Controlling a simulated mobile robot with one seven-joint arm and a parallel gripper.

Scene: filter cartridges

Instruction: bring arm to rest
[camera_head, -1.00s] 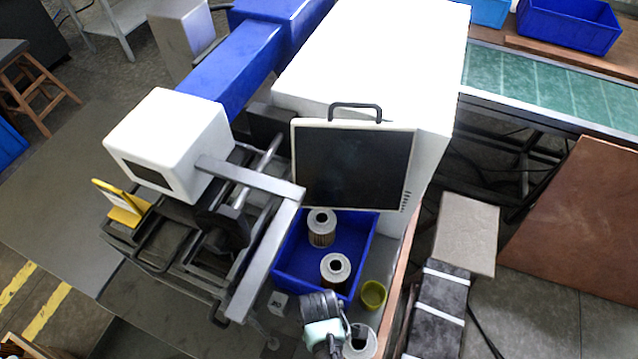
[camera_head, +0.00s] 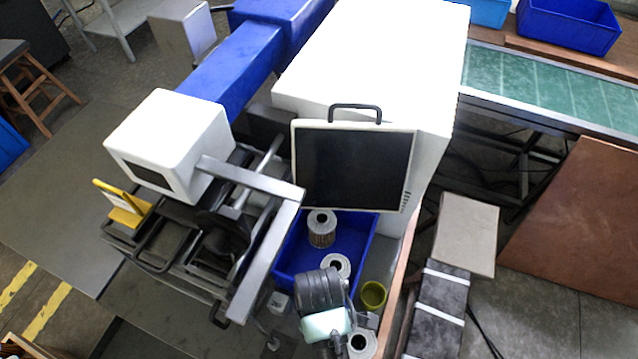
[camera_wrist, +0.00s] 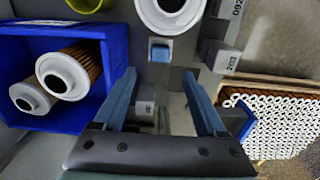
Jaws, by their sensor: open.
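My gripper (camera_wrist: 160,76) is open in the wrist view, its two blue-grey fingers apart with nothing held between them. In the head view my dark and mint arm end covers part of the blue bin's near edge, and the fingers are hidden. The blue bin (camera_head: 290,262) holds two filter cartridges, one farther back (camera_head: 321,232) and one nearer (camera_head: 336,262), partly covered by my arm. They also show in the wrist view, at the left. A third cartridge (camera_head: 362,344) stands outside the bin, beside my arm; a white-ringed cartridge (camera_wrist: 170,14) shows at the wrist view's top.
A yellow-green cup (camera_head: 373,294) stands right of the bin. A monitor (camera_head: 355,165) and white machine housing (camera_head: 385,60) rise behind it. A metal frame (camera_head: 265,260) stands close on the left. A box of white-ended tubes (camera_wrist: 275,125) is at the wrist view's right.

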